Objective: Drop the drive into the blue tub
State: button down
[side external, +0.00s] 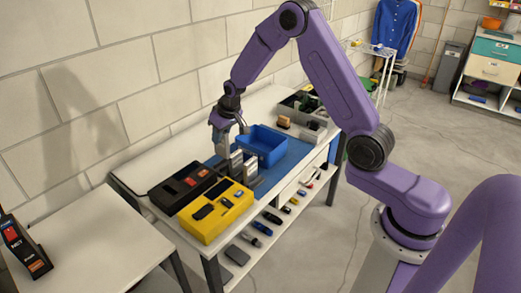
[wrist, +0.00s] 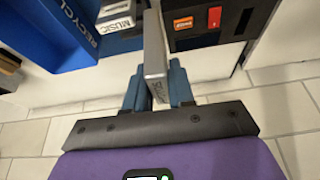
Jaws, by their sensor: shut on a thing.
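My gripper (side external: 220,138) is over the workbench, just left of the blue tub. In the wrist view my gripper (wrist: 156,84) is shut on a slim silver-grey drive (wrist: 155,55), with one blue finger on each side of it. Its small label is too blurred to read. The blue tub (side external: 262,145) stands open on the blue mat; its wall lettered RECYCLE (wrist: 72,22) shows at the upper left of the wrist view. Another silver drive, labelled MUSIC (wrist: 116,24), stands beside the held one. The held drive's lower end is partly hidden in the side view.
A black case (side external: 186,187) with red parts and a yellow case (side external: 215,211) lie at the bench's near end. A grey bin (side external: 300,107) with several items is beyond the tub. The wall runs along the back. Several small things lie on the shelf below.

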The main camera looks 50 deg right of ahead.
jog(key=d+f, duration=0.2)
jog(key=d, duration=2.1)
notch_tip(320, 180, down, 6)
jog(key=shift+w+d+f, duration=0.15)
jog(key=shift+w+d, duration=0.05)
jog(key=c, duration=0.9)
grip_release()
jog(key=v, duration=1.7)
jog(key=shift+r, duration=0.25)
